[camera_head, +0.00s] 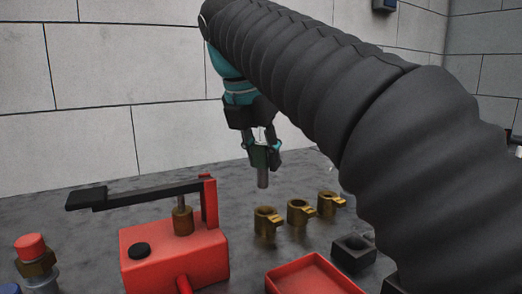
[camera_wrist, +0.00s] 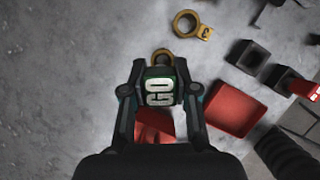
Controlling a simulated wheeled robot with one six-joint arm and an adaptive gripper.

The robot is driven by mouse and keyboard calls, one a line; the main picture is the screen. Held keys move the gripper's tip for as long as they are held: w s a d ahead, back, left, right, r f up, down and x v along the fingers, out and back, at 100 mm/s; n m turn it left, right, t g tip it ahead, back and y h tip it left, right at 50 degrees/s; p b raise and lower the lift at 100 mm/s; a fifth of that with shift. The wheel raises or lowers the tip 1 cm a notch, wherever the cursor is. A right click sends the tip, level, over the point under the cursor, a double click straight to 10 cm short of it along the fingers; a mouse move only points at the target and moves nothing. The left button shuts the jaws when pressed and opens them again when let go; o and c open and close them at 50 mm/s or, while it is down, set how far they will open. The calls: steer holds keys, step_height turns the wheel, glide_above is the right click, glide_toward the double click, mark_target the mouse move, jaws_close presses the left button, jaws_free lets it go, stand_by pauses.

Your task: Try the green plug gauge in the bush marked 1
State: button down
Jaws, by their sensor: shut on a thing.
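My gripper (camera_head: 262,150) is shut on the green plug gauge (camera_head: 260,158), whose grey pin (camera_head: 263,178) points down in the air above the table. Three brass bushes with side tabs stand on the table to the lower right of the pin: a near one (camera_head: 266,223), a middle one (camera_head: 299,213) and a far one (camera_head: 329,205). Another bush (camera_wrist: 161,54) is mostly hidden behind the gauge.
A red hand pump (camera_head: 175,255) with a black lever (camera_head: 140,192) stands left of the bushes. A red tray (camera_head: 312,277) and a black socket block (camera_head: 353,253) lie in front of them. A red-topped brass fitting (camera_head: 33,255) is far left. Bare table lies behind.

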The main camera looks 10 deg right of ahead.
mark_target(265, 187)
steer(key=shift+d, duration=0.25)
steer(key=shift+w+f, duration=0.1)
steer(key=shift+f+b, duration=1.25)
steer(key=shift+f, duration=0.8)
steer(key=shift+p, duration=0.75)
steer(key=shift+f+b, duration=1.05)
steer(key=shift+f, duration=1)
stand_by(2.2)
steer(key=shift+r, duration=0.15)
steer(key=shift+r+p, duration=0.35)
steer(key=shift+p, duration=0.15)
steer(key=shift+r, duration=0.1)
